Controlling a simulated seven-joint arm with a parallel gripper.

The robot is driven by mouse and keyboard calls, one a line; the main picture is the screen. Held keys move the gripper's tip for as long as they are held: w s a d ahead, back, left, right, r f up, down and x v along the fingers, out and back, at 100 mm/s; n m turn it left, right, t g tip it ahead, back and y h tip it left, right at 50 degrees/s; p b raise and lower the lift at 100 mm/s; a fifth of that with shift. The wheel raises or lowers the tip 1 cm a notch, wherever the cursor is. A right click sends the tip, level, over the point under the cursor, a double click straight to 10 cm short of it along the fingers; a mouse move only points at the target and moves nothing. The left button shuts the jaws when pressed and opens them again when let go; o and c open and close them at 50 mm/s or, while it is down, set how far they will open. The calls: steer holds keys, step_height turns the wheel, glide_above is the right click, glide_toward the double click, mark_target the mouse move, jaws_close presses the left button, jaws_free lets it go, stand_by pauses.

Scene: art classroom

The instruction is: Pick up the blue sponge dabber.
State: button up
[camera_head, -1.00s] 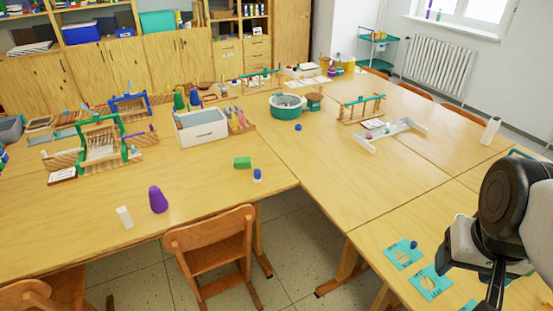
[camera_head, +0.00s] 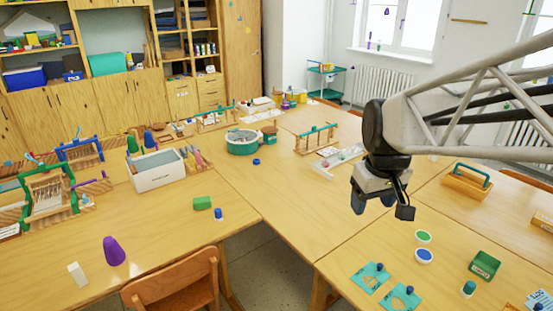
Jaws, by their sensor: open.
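A small upright piece with a blue top and pale base (camera_head: 218,214), which looks like the blue sponge dabber, stands on the left table near its front edge, just right of a green block (camera_head: 202,203). A similar piece with a dark green top (camera_head: 468,289) stands on the right table. My gripper (camera_head: 373,204) hangs above the right table, pointing down, with its fingers apart and nothing seen between them. It is well to the right of the blue-topped piece and apart from it.
A purple cone (camera_head: 114,252) and a white block (camera_head: 77,274) stand at left. Stencil cards (camera_head: 364,280) with small blue knobs, paint pots (camera_head: 424,256) and a green box (camera_head: 485,264) lie on the right table. A white bin (camera_head: 157,181) stands behind. A chair (camera_head: 178,284) is in front.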

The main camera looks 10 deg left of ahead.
steer(key=w+a+f+n, duration=0.2)
steer(key=w+a+n, duration=0.2)
steer(key=w+a, duration=0.7)
steer(key=n+g, duration=0.2)
steer(key=n, duration=0.9)
glide_above(218, 210)
steer(key=f, duration=2.8)
steer(key=shift+d+f, duration=0.25)
steer(key=shift+f, duration=0.1)
steer(key=shift+a+f, duration=0.2)
steer(key=shift+a, duration=0.05)
steer(key=shift+f, duration=0.1)
steer(key=shift+f, duration=1.2)
steer(key=shift+f, duration=0.1)
